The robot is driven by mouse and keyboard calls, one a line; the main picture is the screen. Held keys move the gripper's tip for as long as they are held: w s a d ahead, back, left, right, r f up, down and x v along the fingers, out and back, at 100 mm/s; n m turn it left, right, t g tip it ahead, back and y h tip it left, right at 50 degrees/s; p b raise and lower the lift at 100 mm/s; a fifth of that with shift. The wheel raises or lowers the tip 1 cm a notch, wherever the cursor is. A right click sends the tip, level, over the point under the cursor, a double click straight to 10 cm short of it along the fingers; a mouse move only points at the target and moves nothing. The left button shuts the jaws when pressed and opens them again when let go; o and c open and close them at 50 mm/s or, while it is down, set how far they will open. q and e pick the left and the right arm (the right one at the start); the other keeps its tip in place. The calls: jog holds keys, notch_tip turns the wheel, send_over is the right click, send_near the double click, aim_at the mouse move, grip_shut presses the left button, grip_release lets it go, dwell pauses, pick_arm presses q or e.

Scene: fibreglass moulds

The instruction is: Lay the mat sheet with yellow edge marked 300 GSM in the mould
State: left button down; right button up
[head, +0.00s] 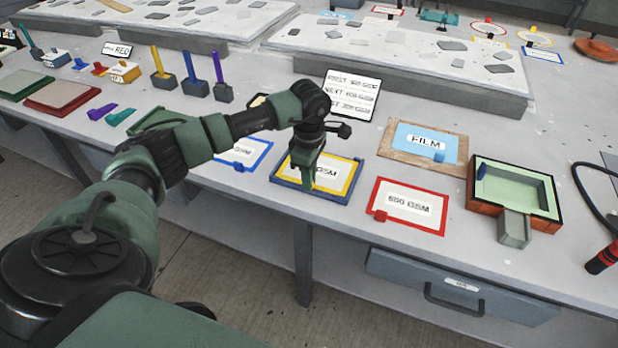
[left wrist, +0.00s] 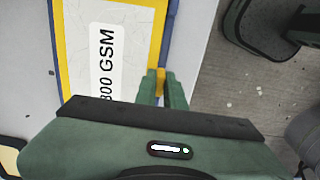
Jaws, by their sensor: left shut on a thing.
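The yellow-edged mat sheet (head: 342,173) lies flat in a blue tray (head: 284,181) near the table's front edge. In the left wrist view the sheet (left wrist: 132,50) carries a white label ending in "00 GSM"; its first digit is partly cut off. My left gripper (head: 309,184) is over the sheet's front-left part. In the left wrist view its fingers (left wrist: 162,88) are shut on the sheet's yellow tab. The mould (head: 551,220), a brown-orange box with a pale green hollow, stands to the right. My right gripper is out of view.
A red-edged 600 GSM sheet (head: 411,204) lies between the yellow-edged sheet and the mould. A blue-edged sheet (head: 245,152) lies left. The FILM sheet (head: 428,141) and an order card (head: 352,94) are behind. A grey block (head: 514,228) stands at the mould's front.

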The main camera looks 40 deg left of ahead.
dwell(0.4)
pick_arm(q)
jog(key=c, duration=1.4)
grip_release()
jog(key=shift+c, duration=0.2)
notch_tip(320, 180, up, 8)
jog(key=shift+f+b, duration=0.1)
jog(key=shift+b, duration=0.7)
